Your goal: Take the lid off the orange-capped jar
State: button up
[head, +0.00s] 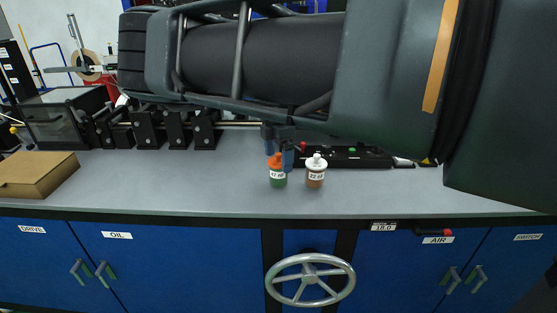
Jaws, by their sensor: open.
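The orange-capped jar (277,178) stands upright on the grey bench, with a green body and a white label. Its orange lid (275,161) is on top and partly hidden by my gripper. My gripper (278,149) is open and points down at the lid, with its fingers around or in front of it. I cannot tell whether the fingers touch the lid. A second jar (315,177) with a white cap and brown body stands just to the right.
A cardboard box (39,175) lies at the left of the bench (180,188). Black brackets (175,131) and a dark device (352,158) stand behind the jars. The bench front is clear. A handwheel (310,281) sticks out below the edge.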

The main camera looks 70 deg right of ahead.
jog(key=c, duration=1.1)
